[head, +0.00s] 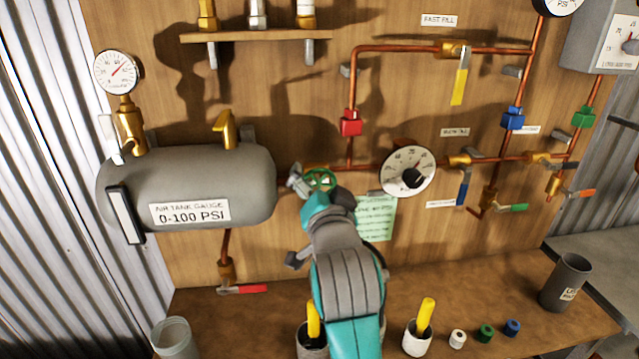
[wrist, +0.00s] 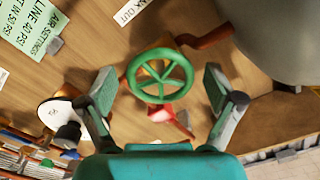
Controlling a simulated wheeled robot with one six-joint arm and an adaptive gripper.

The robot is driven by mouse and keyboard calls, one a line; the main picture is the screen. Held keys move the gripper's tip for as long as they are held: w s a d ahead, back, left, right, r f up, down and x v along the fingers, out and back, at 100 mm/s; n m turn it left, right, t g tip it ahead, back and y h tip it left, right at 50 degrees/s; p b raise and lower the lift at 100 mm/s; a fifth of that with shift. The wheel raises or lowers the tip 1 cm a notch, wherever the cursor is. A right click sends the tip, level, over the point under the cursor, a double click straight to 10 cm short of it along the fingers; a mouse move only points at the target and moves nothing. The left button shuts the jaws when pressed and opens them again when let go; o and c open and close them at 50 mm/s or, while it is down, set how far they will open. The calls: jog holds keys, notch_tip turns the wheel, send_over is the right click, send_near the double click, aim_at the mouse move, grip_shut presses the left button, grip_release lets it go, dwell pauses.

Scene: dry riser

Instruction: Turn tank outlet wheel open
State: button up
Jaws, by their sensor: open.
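The tank outlet wheel is a green spoked handwheel (head: 320,180) on the copper pipe just right of the grey air tank (head: 200,185). In the wrist view the wheel (wrist: 161,77) faces the camera between my two fingers. My gripper (wrist: 159,84) is open, with one finger on each side of the wheel and a visible gap at both sides. I cannot tell how deep the fingertips reach relative to the rim. In the head view my gripper (head: 318,190) is at the wheel, and my arm hides part of it.
A white dial (head: 407,171) with a black knob is close right of the wheel. A green note (head: 376,218) hangs below it. A red block (head: 351,122) sits on the pipe above. Cups with yellow handles (head: 417,338) stand on the bench below.

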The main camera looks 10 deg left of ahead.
jog(key=v, duration=1.1)
jog(key=shift+s, duration=0.4)
jog(key=shift+d, duration=0.1)
jog(key=w+a+m, duration=0.1)
jog(key=w+m, duration=0.2)
jog(key=w, duration=0.1)
jog(key=w+a+m, duration=0.1)
jog(key=w+m, duration=0.2)
jog(key=w, duration=0.1)
jog(key=w+a+m, duration=0.1)
jog(key=w+m, duration=0.2)
jog(key=w, duration=0.1)
jog(key=shift+a, duration=0.2)
jog(key=c, duration=1.1)
